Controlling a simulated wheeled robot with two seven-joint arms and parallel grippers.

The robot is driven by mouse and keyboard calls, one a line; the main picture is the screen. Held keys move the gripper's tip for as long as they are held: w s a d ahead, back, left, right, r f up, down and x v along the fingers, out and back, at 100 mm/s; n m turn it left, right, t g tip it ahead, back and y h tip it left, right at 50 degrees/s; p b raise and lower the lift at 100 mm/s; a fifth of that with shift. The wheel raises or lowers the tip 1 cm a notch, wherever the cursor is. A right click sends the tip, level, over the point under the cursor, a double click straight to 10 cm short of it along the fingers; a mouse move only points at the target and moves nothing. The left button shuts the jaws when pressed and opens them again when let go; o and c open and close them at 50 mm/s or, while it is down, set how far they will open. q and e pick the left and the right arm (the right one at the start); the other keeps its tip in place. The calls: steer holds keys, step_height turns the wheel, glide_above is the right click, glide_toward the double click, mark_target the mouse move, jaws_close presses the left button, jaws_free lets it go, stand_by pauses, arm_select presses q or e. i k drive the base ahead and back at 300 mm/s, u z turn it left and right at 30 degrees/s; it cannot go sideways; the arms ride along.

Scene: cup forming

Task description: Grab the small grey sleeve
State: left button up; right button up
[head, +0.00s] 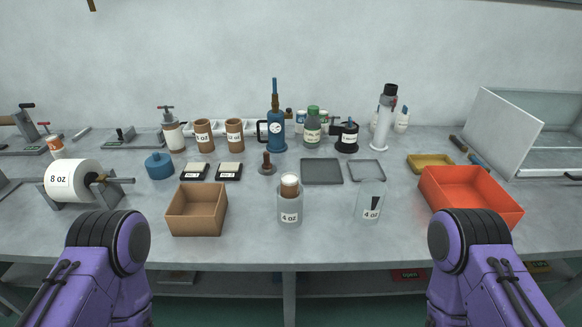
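A small grey sleeve (290,209) marked "4 oz" stands upright near the front middle of the bench. A brown cylinder with a pale top (290,186) sticks up out of it. To its right stands a paler grey, see-through-looking piece (371,201), also marked "4 oz", with a dark wedge shape on its front. My purple arms show at the lower left and lower right corners, apart from both pieces. Neither gripper is in the picture.
An open cardboard box (197,224) stands left of the sleeve, and an orange-red bin (470,204) at the right. The bench front beside the sleeve is clear.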

mark_target(290, 212)
steer(key=k, duration=1.15)
steer(key=z, duration=0.7)
steer(key=i, duration=1.45)
steer(key=u, duration=0.75)
